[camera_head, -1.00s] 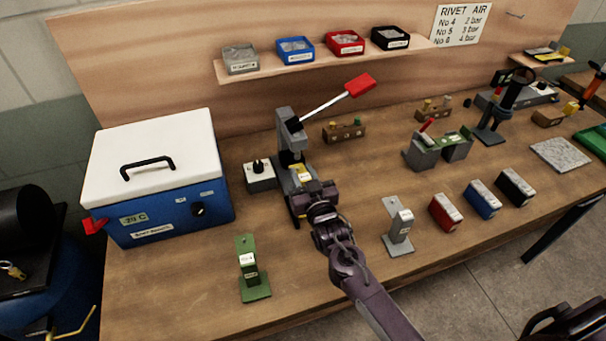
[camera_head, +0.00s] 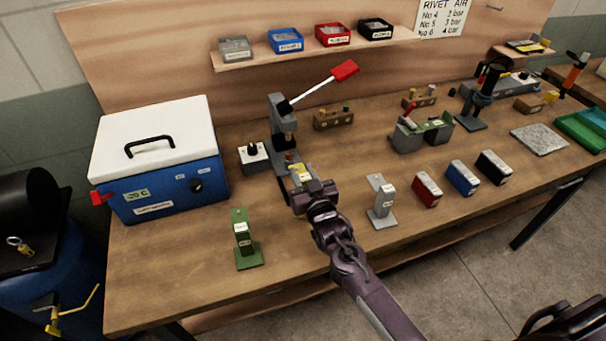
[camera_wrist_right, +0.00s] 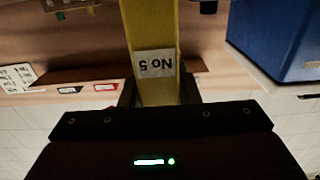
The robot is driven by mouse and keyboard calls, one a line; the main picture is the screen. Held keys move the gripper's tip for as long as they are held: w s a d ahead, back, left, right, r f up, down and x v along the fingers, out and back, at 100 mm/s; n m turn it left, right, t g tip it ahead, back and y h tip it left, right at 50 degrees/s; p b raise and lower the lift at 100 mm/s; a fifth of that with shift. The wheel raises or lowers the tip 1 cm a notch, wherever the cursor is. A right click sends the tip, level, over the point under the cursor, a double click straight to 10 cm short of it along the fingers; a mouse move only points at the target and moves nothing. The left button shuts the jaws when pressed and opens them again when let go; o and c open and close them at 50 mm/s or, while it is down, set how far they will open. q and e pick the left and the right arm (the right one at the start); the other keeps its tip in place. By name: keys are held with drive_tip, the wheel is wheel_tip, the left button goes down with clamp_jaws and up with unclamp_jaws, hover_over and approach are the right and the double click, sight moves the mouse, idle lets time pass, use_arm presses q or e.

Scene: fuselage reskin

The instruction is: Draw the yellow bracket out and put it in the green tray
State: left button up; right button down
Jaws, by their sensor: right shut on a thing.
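The yellow bracket (camera_head: 299,172) shows as a small yellow patch just in front of the grey lever press (camera_head: 283,130). In the right wrist view the bracket (camera_wrist_right: 152,25) is a long yellow strip with a white "No 5" label. My right gripper (camera_head: 303,186) is shut on the bracket's near end, its fingers on both sides of the strip in the wrist view (camera_wrist_right: 158,92). The gripper hides part of the bracket and the press base, so I cannot tell whether they touch. The green tray (camera_head: 580,130) lies at the far right of the bench. My left gripper is out of view.
A blue-and-white cooler (camera_head: 160,165) stands left of the press. A green stand (camera_head: 246,245) and a grey stand (camera_head: 381,200) flank my right gripper. Red, blue and black boxes, a grey slab (camera_head: 539,139) and a black upright tool (camera_head: 487,95) stand toward the tray.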

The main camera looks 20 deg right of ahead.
drive_tip(key=shift+w, duration=0.15)
drive_tip(key=c, duration=1)
unclamp_jaws()
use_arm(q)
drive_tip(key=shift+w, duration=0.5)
use_arm(e)
drive_tip(key=shift+s+f, duration=0.1)
drive_tip(key=shift+s, duration=0.2)
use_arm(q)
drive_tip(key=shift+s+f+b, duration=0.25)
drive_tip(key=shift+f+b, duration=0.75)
use_arm(e)
drive_tip(key=s, duration=0.7)
drive_tip(key=shift+s+d, duration=0.15)
drive_tip(key=shift+d, duration=0.05)
